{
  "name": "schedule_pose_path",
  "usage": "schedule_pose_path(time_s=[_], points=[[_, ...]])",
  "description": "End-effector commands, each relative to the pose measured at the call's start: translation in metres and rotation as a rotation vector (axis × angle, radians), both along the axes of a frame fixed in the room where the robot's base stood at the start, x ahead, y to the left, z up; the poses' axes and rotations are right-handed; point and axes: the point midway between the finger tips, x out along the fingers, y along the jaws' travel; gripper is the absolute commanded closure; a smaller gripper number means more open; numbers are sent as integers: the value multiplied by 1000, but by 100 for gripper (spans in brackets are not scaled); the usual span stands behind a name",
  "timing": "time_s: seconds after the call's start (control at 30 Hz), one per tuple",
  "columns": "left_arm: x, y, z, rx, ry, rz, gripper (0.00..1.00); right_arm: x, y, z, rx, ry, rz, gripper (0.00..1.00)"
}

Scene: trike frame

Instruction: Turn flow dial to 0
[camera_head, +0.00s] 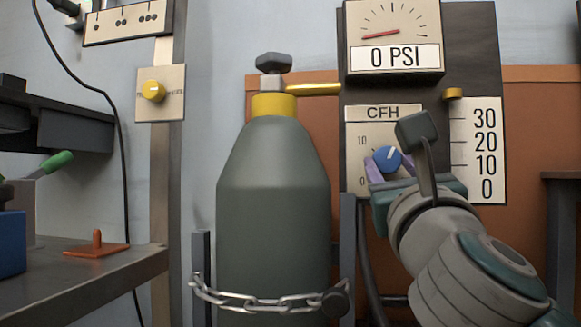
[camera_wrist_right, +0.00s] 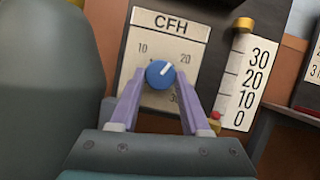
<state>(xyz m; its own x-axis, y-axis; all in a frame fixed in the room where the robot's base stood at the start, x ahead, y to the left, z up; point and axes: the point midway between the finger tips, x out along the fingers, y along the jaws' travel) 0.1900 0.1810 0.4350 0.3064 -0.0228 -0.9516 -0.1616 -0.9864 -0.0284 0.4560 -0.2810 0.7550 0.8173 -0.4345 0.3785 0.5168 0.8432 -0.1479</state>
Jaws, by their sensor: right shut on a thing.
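The blue flow dial (camera_head: 387,159) sits on the CFH plate (camera_head: 383,112), also seen in the wrist view (camera_wrist_right: 160,73). Its white pointer mark points up and to the right, toward the 20 side. The plate's 0 is at lower left in the head view. My right gripper (camera_wrist_right: 160,80) has its purple fingers on both sides of the dial and is shut on it. My right wrist hides the lower right of the plate in the head view. My left gripper is not in view.
A scale (camera_head: 485,150) marked 0 to 30 stands right of the plate, with a red ball (camera_wrist_right: 215,116) low by 0. The gauge (camera_head: 393,32) above reads 0 PSI. A chained grey cylinder (camera_head: 273,190) stands close on the left. A yellow knob (camera_head: 153,91) is further left.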

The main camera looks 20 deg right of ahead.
Motion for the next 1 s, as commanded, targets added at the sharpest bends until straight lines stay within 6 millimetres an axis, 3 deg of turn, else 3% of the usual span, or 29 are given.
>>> schedule_pose_path(time_s=[0.13,0.53,1.0], points=[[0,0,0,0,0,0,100,0,0,0,0,0,1,100],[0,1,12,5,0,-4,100,0,-1,3,-41,28,0,100],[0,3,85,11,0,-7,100,-2,-4,9,-345,219,1,100]])
